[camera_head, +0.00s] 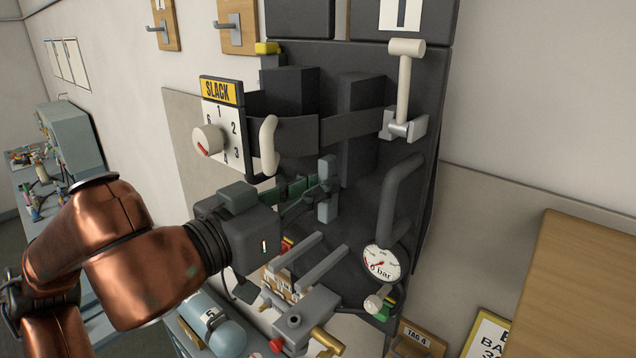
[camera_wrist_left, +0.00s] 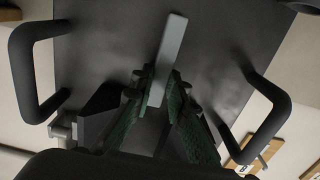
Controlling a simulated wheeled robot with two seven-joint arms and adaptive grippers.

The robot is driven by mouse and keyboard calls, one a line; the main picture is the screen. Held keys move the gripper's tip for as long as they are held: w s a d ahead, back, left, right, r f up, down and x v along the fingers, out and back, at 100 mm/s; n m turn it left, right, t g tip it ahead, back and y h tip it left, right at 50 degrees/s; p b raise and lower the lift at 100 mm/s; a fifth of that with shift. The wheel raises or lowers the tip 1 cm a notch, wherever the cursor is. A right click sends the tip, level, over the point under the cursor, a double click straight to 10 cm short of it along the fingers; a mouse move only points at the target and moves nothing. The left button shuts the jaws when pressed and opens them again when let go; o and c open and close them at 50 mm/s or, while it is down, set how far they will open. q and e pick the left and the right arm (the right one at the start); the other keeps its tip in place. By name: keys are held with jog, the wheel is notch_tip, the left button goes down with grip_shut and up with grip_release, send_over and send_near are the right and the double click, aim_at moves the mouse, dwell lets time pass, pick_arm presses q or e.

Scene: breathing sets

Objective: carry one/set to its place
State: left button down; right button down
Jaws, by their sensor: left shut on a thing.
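The breathing set is a large dark backplate (camera_head: 425,110) with straps, standing upright against the pale wall in the head view. A white card with a black 1 (camera_head: 402,13) is above it. A grey upright bar (camera_head: 328,194) stands out from its front. My left gripper (camera_head: 318,192) is shut on this bar. In the wrist view the bar (camera_wrist_left: 168,55) rises between the green-padded fingers (camera_wrist_left: 155,105), with the dark plate (camera_wrist_left: 105,50) behind it. A loop handle shows on each side there. A gauge (camera_head: 382,262) marked bar sits low on the set. My right gripper is out of view.
A SLACK dial (camera_head: 222,130) stands left of the set. A grey fitting with two bars (camera_head: 302,318) and a blue cylinder (camera_head: 213,325) are below my wrist. A wooden board (camera_head: 578,290) is at the lower right. A cluttered bench (camera_head: 45,190) is far left.

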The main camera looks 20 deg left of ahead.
pick_arm(q)
jog(key=shift+w+r, duration=0.15)
jog(key=shift+r, duration=0.1)
jog(key=shift+w+d, duration=0.15)
jog(key=shift+w, duration=0.15)
jog(key=shift+w+d+p, duration=0.25)
jog(key=shift+w+p, duration=0.2)
jog(key=shift+w, duration=0.15)
jog(key=shift+p+x, duration=0.4)
jog(key=shift+x, duration=0.95)
jog(key=shift+p+x, duration=0.3)
jog(key=shift+x, duration=0.9)
jog(key=shift+f+b, duration=0.3)
jog(key=shift+b, duration=0.05)
jog(key=shift+f+b, duration=0.5)
jog(key=shift+f, duration=0.25)
